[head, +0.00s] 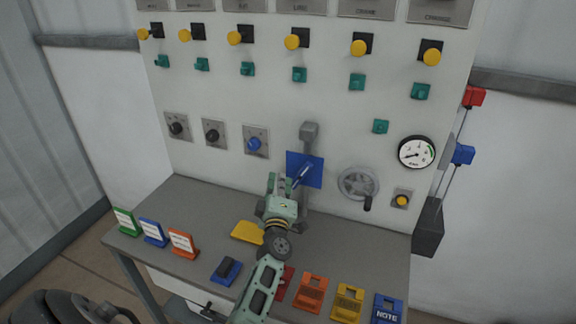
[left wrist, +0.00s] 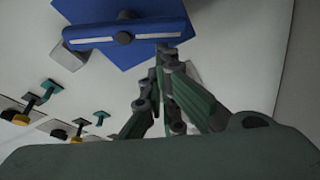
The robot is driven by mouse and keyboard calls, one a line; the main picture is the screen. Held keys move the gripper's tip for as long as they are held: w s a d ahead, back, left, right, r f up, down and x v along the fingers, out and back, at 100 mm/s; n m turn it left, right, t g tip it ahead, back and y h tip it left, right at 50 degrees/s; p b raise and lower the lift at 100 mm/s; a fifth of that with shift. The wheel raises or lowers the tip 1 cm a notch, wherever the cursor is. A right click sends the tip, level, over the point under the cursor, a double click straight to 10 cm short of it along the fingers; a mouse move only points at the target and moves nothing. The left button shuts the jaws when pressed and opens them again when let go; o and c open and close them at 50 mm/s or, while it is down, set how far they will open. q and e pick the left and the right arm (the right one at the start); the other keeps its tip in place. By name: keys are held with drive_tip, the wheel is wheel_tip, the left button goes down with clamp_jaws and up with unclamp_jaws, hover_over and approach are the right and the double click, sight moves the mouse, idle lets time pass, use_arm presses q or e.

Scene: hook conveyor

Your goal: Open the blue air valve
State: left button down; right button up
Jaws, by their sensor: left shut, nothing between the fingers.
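The blue air valve has a square blue plate (head: 314,176) on the panel, below a grey pipe fitting, and a blue lever with a pale stripe (head: 302,177). The lever lies slanted across the plate in the head view. In the left wrist view the lever (left wrist: 92,36) spans the top, with a dark round pivot in its middle. My left gripper (head: 284,184) is shut and empty at the lever's lower left end. In the left wrist view its fingertips (left wrist: 165,58) are close to the lever's right end; I cannot tell whether they touch. My right gripper is not in view.
A grey handwheel (head: 358,184) and a pressure gauge (head: 416,152) are right of the valve. Below, the bench (head: 180,205) carries coloured signs, a yellow piece (head: 247,232) and several blocks. Yellow and green buttons fill the upper panel.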

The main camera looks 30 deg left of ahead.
use_arm(q)
drive_tip(key=f+n, duration=0.1)
drive_tip(key=n, duration=0.1)
drive_tip(key=d+f+n+g+p, duration=0.1)
drive_tip(key=shift+w+n, duration=0.15)
drive_tip(key=shift+n, duration=0.25)
drive_tip(key=shift+f, duration=0.15)
drive_tip(key=shift+a, duration=0.1)
idle(0.5)
